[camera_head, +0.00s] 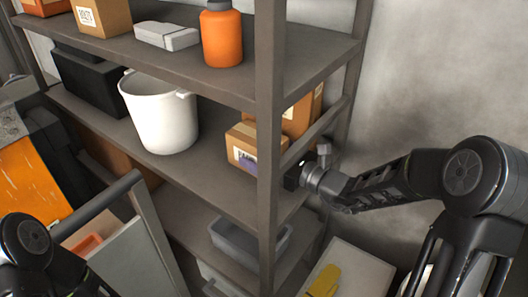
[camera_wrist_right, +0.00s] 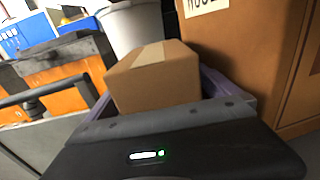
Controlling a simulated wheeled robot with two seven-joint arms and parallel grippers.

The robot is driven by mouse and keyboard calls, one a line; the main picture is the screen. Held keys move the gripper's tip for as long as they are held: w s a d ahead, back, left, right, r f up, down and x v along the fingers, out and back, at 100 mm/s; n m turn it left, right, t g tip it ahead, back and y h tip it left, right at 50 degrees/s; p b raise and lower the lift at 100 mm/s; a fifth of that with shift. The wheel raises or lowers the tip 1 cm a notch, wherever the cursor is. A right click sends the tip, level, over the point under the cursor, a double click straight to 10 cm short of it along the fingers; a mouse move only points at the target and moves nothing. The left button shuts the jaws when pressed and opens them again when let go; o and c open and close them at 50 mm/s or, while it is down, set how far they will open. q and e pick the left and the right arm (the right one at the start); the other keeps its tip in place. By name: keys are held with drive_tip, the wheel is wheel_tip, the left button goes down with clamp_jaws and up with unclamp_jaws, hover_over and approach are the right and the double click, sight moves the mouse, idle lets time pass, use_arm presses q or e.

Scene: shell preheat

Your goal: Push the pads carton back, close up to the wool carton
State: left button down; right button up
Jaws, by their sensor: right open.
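The pads carton, a small brown box (camera_head: 241,140), stands on the middle shelf near the rack's right post. The wool carton (camera_head: 303,112), larger and brown, stands behind it, partly hidden by the post. In the right wrist view the small carton (camera_wrist_right: 155,78) is close in front of my right gripper (camera_wrist_right: 160,98), and the labelled wool carton (camera_wrist_right: 240,50) rises beside it at the right. The gripper is open, with purple finger parts on both sides of the small carton. I cannot tell whether they touch it. My left gripper is out of view.
A white pot (camera_head: 163,115) stands left of the cartons on the same shelf. The rack's post (camera_head: 269,130) and side rail are close to my right arm. An orange bottle (camera_head: 222,38) stands on the shelf above, and a grey bin (camera_head: 250,243) sits below.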

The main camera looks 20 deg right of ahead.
drive_tip(key=shift+b+v, duration=0.9)
drive_tip(key=shift+v, duration=3)
